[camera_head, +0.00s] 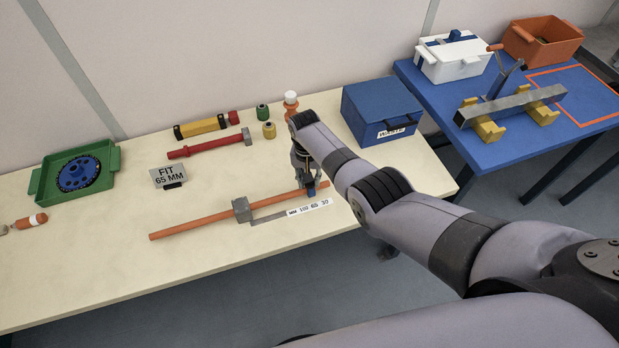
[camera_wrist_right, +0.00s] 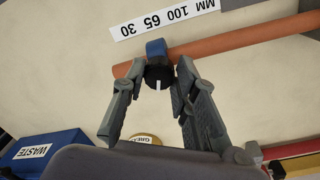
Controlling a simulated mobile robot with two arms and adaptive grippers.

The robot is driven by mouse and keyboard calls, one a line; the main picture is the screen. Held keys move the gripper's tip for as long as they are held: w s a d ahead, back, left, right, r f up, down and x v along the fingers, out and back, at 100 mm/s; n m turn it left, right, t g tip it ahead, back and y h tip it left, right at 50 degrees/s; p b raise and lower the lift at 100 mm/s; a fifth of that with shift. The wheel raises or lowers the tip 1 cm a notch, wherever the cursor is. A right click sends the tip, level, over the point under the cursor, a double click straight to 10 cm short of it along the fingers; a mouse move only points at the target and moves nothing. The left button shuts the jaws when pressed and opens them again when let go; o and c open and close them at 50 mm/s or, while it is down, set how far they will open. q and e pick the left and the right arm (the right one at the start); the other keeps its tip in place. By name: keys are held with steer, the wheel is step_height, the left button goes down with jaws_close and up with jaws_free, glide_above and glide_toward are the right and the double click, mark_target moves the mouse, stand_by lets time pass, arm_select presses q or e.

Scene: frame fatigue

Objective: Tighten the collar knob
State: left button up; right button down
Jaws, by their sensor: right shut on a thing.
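An orange tube (camera_head: 200,222) lies across the pale table, with a grey block (camera_head: 241,209) around it and a blue collar (camera_head: 311,192) near its right end. In the right wrist view the blue collar (camera_wrist_right: 156,47) sits around the tube (camera_wrist_right: 230,41), and a black knob (camera_wrist_right: 153,76) with a white mark sticks out of it. My right gripper (camera_head: 306,178) is at the collar; in its wrist view the fingertips (camera_wrist_right: 158,74) are shut on the knob, one each side. My left gripper is out of view.
A scale strip (camera_head: 310,208) marked 100, 65 and 30 lies beside the tube. A blue waste box (camera_head: 381,107), red tool (camera_head: 205,146) and green tray (camera_head: 112,165) stand around. The table's front left is clear.

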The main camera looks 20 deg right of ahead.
steer(key=shift+m, duration=1)
steer(key=shift+w, duration=0.1)
steer(key=c, duration=1.3)
jaws_free()
steer(key=r, duration=1.2)
steer(key=shift+w+a, duration=0.15)
steer(key=shift+a, duration=0.05)
